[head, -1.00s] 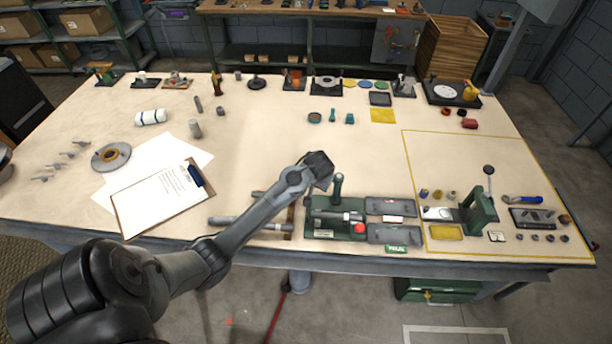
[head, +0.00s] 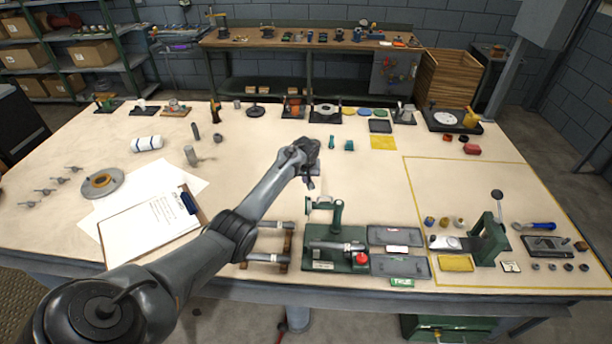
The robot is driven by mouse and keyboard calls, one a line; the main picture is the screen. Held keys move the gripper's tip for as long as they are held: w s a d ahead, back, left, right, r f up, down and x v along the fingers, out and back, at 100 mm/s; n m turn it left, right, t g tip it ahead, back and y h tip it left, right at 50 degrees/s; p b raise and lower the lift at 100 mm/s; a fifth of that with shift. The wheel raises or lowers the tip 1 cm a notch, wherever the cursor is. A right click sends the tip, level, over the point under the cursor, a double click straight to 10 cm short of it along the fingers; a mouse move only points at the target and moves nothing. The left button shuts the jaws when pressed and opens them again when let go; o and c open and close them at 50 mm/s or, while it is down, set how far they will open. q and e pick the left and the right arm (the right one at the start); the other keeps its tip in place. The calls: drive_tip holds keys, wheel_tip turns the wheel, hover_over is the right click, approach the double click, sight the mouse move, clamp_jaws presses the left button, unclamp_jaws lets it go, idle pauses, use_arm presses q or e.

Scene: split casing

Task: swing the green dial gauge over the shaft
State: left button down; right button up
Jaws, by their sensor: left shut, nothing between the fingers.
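A green fixture (head: 321,266) stands near the front edge of the bench, with a grey shaft (head: 338,246) lying across it. A green upright post (head: 337,218) rises behind the shaft, and a short green arm (head: 321,204) reaches left from its top. This looks like the dial gauge; its face is too small to make out. My left gripper (head: 311,187) is shut and empty, just behind and above the green arm. I cannot tell whether they touch. My right gripper is not in view.
Two more shafts (head: 268,257) lie on a wooden rack left of the fixture. Grey trays (head: 390,236) and a red knob (head: 361,259) sit at its right. A green press (head: 489,240) stands further right. A clipboard (head: 150,229) lies left. The bench behind the fixture is mostly clear.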

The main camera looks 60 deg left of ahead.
use_arm(q)
drive_tip(key=f, duration=0.1)
drive_tip(key=s+d+f+p, duration=0.1)
drive_tip(key=d+f, duration=0.1)
drive_tip(key=f, duration=0.1)
drive_tip(key=shift+s+d+p, duration=0.1)
drive_tip(key=shift+s+p, duration=0.15)
drive_tip(key=shift+p, duration=0.15)
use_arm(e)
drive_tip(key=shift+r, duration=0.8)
use_arm(q)
drive_tip(key=shift+d, duration=0.1)
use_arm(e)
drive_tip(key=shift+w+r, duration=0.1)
